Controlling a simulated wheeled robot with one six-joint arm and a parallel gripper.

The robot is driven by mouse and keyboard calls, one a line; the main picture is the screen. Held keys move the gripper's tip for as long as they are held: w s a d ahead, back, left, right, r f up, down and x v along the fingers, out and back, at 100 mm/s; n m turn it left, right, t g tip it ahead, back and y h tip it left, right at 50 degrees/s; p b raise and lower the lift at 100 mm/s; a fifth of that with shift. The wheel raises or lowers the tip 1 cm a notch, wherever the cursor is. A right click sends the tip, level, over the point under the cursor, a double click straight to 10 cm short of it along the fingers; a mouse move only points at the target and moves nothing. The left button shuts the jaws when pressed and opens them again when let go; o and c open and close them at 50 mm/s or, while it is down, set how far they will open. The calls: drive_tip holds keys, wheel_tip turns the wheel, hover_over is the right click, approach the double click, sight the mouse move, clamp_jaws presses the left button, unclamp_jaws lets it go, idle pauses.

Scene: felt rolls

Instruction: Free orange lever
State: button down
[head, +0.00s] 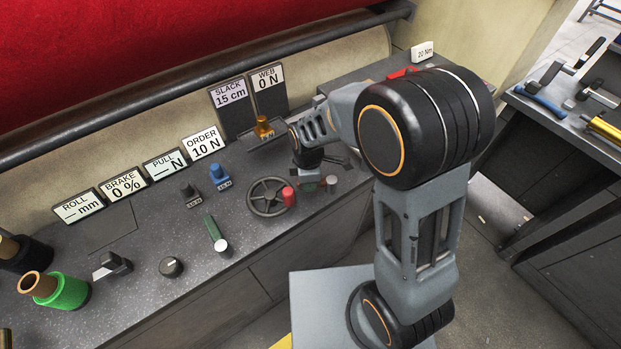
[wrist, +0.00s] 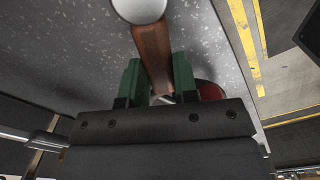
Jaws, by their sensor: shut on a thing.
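The orange lever (wrist: 151,55), brownish orange in the wrist view, is a flat bar with a pale round knob (wrist: 138,8) at its end. My gripper (wrist: 156,85) is shut on the bar, with a green finger pad on each side. The knob sticks out beyond the fingers. The lever's other end is hidden by the gripper body. In the head view my gripper (head: 314,178) is low over the right part of the console; the bar is mostly hidden there, and a small pale knob (head: 331,180) shows beside the fingers.
A dark red round part (wrist: 210,91) is close beside one finger. In the head view a handwheel (head: 265,197) with a red handle stands left of my gripper. A green lever (head: 211,227) is farther left. Display signs line the console's back, including SLACK (head: 229,93).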

drive_tip(key=c, duration=0.9)
unclamp_jaws()
drive_tip(key=shift+r, duration=0.1)
wheel_tip(320, 180, up, 14)
drive_tip(key=shift+f+p, duration=0.2)
drive_tip(key=shift+p, duration=0.1)
drive_tip(key=s+d+r+m+t, duration=0.1)
drive_tip(key=s+d+m, duration=0.2)
drive_tip(key=m, duration=0.3)
drive_tip(key=s+d+m+t, duration=0.1)
drive_tip(key=s+d+m, duration=0.2)
drive_tip(key=d+m, duration=0.2)
drive_tip(key=s+d+r+m+t, duration=0.1)
drive_tip(key=s+d+m, duration=0.3)
drive_tip(key=m, duration=0.3)
drive_tip(key=shift+s+d+r+t+p, duration=0.1)
drive_tip(key=shift+d+r+t+p, duration=0.15)
drive_tip(key=shift+r+t+p, duration=0.1)
